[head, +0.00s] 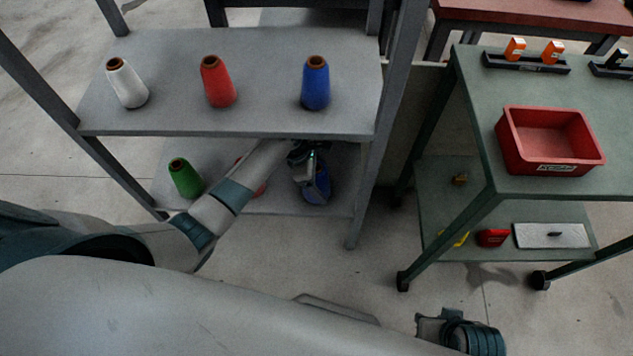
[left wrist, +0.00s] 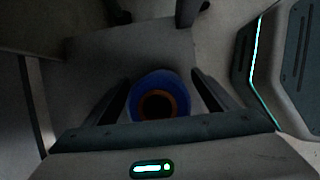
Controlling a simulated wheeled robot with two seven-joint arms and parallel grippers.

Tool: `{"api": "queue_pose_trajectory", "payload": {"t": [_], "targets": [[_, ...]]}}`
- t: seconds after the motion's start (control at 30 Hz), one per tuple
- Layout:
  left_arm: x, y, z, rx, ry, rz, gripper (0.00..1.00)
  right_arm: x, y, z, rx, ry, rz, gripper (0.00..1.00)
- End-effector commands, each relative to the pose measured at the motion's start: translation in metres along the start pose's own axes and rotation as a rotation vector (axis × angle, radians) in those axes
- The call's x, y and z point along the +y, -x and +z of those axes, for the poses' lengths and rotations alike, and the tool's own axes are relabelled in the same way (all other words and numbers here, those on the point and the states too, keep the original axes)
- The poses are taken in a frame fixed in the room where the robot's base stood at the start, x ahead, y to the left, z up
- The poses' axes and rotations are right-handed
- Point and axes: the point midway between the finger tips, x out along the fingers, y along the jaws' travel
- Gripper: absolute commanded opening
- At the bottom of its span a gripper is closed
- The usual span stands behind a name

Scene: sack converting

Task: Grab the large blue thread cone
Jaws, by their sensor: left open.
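A blue thread cone (head: 318,190) stands on the lower shelf, partly hidden by my left gripper (head: 309,174). In the left wrist view, the cone (left wrist: 160,79) is seen from above with its brown core facing the camera. The two fingers of the left gripper (left wrist: 161,76) are apart, one on each side of this cone. I cannot tell whether they touch it. Another blue cone (head: 315,86) stands upright on the upper shelf, at the right.
White (head: 127,84) and red (head: 218,83) cones share the upper shelf (head: 255,55). A green cone (head: 185,178) and a mostly hidden red one (head: 260,188) stand on the lower shelf (head: 225,203). A green cart (head: 475,120) at right holds a red bin (head: 550,168).

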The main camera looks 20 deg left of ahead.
Motion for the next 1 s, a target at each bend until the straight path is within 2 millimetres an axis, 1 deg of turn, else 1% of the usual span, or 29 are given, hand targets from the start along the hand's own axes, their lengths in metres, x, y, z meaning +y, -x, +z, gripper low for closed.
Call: {"api": "queue_pose_trajectory", "payload": {"t": [0.1, 0.27, 0.3, 0.37, 0.4, 0.43, 0.77, 1.0], "targets": [[0.0, 0.0, 0.0, 0.0, 0.0, 0.0, 0.8, 0.001, -0.001, 0.0, -0.001, 0.0, 0.002, 0.31], [0.0, 0.0, 0.0, 0.0, 0.0, 0.0, 0.41, 0.002, -0.002, 0.0, -0.002, -0.001, 0.004, 0.31], [0.0, 0.0, 0.0, 0.0, 0.0, 0.0, 0.32, 0.003, -0.002, 0.0, -0.002, -0.001, 0.004, 0.31], [0.0, 0.0, 0.0, 0.0, 0.0, 0.0, 0.17, 0.003, -0.002, 0.0, -0.002, -0.002, 0.005, 0.31], [0.0, 0.0, 0.0, 0.0, 0.0, -0.001, 0.08, 0.003, -0.002, 0.0, -0.002, -0.002, 0.005, 0.31], [0.001, 0.001, 0.001, -0.002, -0.001, 0.002, 0.06, 0.003, -0.002, 0.0, -0.002, -0.002, 0.005, 0.31], [0.001, 0.004, 0.002, -0.002, -0.001, 0.002, 0.06, 0.003, -0.001, 0.0, -0.004, -0.002, 0.006, 0.31], [0.001, 0.018, 0.009, -0.004, 0.0, 0.003, 0.05, 0.006, 0.002, 0.004, -0.032, -0.002, 0.014, 0.31]]}}
